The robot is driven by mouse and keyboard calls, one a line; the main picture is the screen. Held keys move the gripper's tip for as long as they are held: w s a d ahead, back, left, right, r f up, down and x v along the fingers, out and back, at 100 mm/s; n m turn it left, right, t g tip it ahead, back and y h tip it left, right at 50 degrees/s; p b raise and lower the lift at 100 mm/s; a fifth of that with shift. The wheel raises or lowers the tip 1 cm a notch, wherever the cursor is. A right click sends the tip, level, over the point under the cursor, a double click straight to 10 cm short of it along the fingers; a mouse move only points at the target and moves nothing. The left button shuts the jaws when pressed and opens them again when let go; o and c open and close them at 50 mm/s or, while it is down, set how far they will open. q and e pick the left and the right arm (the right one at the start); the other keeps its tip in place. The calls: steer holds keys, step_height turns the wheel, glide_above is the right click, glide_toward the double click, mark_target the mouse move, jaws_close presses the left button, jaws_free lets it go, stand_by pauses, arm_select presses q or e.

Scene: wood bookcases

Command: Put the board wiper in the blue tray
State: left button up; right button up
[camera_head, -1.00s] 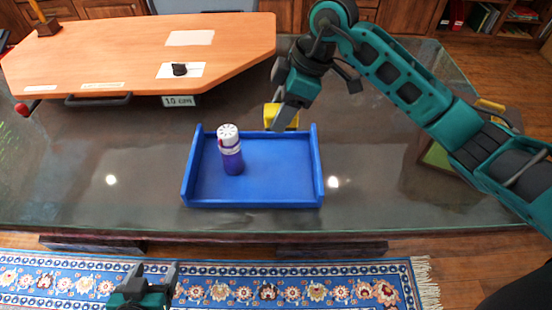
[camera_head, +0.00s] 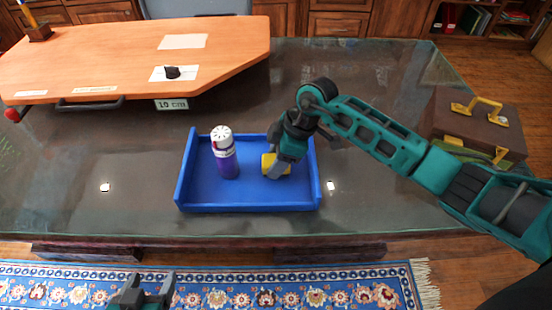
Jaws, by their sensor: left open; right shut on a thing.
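The blue tray (camera_head: 240,207) lies on the dark glass-topped table. My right gripper (camera_head: 277,168) reaches into the right part of the tray and is shut on the board wiper (camera_head: 268,162), a yellow block partly hidden by the fingers. The wiper is within the tray's outline; I cannot tell whether it touches the tray floor. My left gripper (camera_head: 142,292) is open and empty at the bottom edge, in front of the table and over the rug.
A purple bottle with a white lid (camera_head: 224,152) stands in the left part of the tray. A wooden board (camera_head: 130,55) is at the back left. A brown case with yellow handles (camera_head: 480,125) is at the right, near my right arm. The table left of the tray is clear.

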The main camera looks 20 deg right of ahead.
steer(key=shift+f, duration=0.15)
steer(key=o, duration=1)
steer(key=shift+o, duration=0.2)
steer(key=p+v, duration=0.1)
steer(key=v, duration=1.1)
steer(key=shift+s, duration=0.1)
